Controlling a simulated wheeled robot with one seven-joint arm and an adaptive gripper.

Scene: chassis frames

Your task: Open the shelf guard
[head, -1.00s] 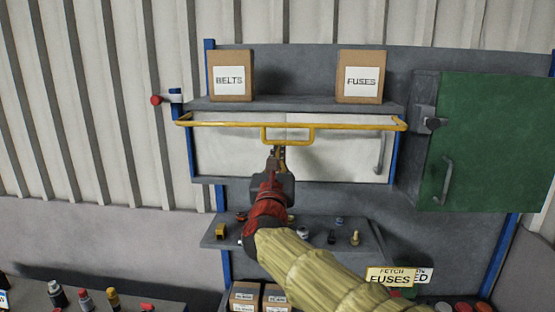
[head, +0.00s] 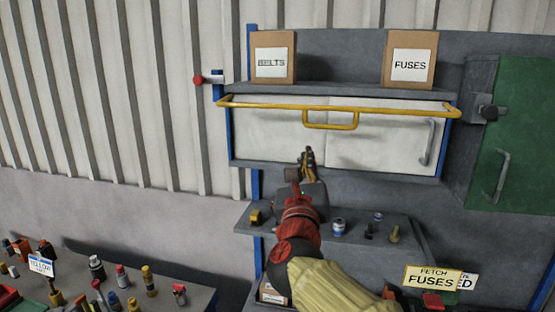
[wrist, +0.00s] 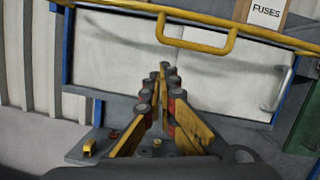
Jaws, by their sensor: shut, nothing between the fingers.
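The shelf guard (head: 395,109) is a yellow bar across the front of the shelf, just below the top board, with a U-shaped handle (head: 330,126) hanging from its middle. The handle also shows at the top of the wrist view (wrist: 195,49). My gripper (head: 307,158) is below the handle and slightly left of its middle, apart from it in the picture. In the wrist view, the fingers of my gripper (wrist: 162,75) come together with nothing between them, in front of the white panels.
Boxes marked BELTS (head: 273,62) and FUSES (head: 410,64) stand on the top board (head: 340,88). A green door (head: 520,140) with a handle is at right. A lower shelf (head: 350,229) with small parts lies behind my arm. A red knob (head: 198,80) sits left of the guard.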

